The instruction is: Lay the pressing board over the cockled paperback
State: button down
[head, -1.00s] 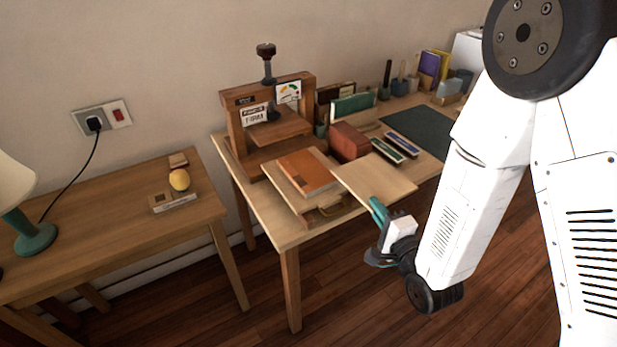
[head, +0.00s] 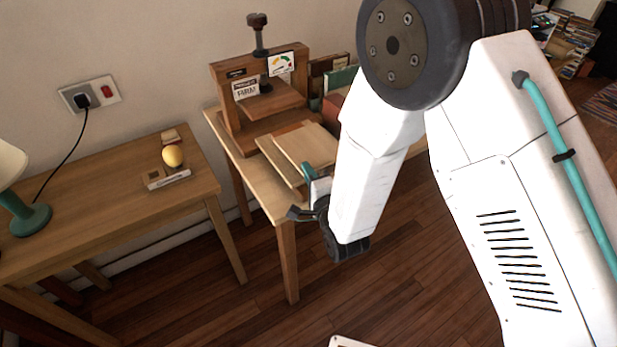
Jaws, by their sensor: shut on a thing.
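My gripper (head: 309,174) is shut on the near edge of the pressing board (head: 305,146), a pale flat wooden panel. The board lies level over the spot where the orange paperback was, in front of the wooden press. The paperback is now hidden or nearly hidden under the board. I cannot tell whether the board touches it or hovers just above. The left edge of a lower pale board (head: 270,155) shows beneath. My arm hides the right side of the table.
The wooden screw press (head: 228,105) stands just behind the board. A side table (head: 95,205) at left carries a teal lamp (head: 28,218) and a yellow round object (head: 173,156) near a small block. Floor is open between the tables.

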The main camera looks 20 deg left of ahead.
jog(key=shift+f, duration=0.8)
jog(key=c, duration=1.5)
grip_release()
jog(key=shift+f, duration=0.15)
